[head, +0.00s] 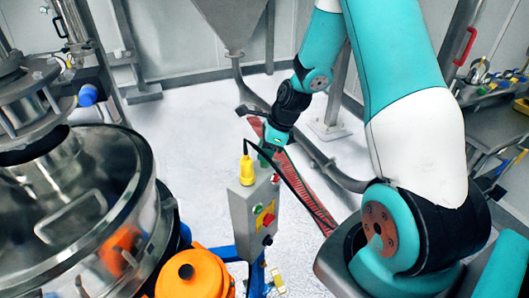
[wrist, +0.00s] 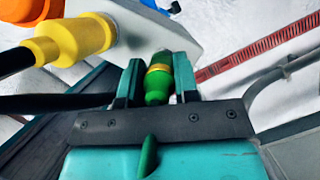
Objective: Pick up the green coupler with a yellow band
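The green coupler with a yellow band (wrist: 158,77) is between the two fingers of my gripper (wrist: 157,88) in the wrist view. The coupler is by the edge of the grey control box. In the head view my gripper (head: 273,143) is just above and behind that box. Only a small green part of the coupler (head: 264,159) shows there, and I cannot tell whether it still touches the box.
The grey control box (head: 246,215) carries a yellow connector (head: 247,170) with a black cable beside my gripper. A steel sifter drum (head: 75,200) stands at the left. An orange-capped part (head: 190,275) is at the front. White floor is open behind the box.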

